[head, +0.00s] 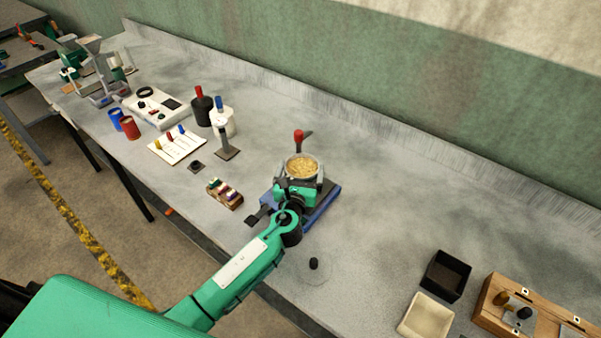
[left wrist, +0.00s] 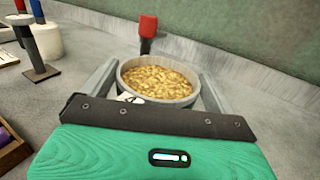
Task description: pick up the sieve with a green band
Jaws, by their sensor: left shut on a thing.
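A round grey vessel full of golden grain, which I take for the sieve (head: 302,179), stands over a blue base (head: 325,203) at mid-table. My left gripper (head: 301,183) is shut on it, with one finger on each side. In the left wrist view the vessel (left wrist: 157,82) sits between the two grey fingers (left wrist: 157,88), its rim level and a white tag on its near side. I cannot make out a green band; the gripper body hides most of the near wall. My right gripper is not in view.
A red-topped tool (head: 298,136) stands just behind the vessel. A clear lid with a black knob (head: 313,264) lies in front. A black box (head: 445,276), a cream tray (head: 426,316) and a wooden box (head: 489,311) are at right. The table's back right is clear.

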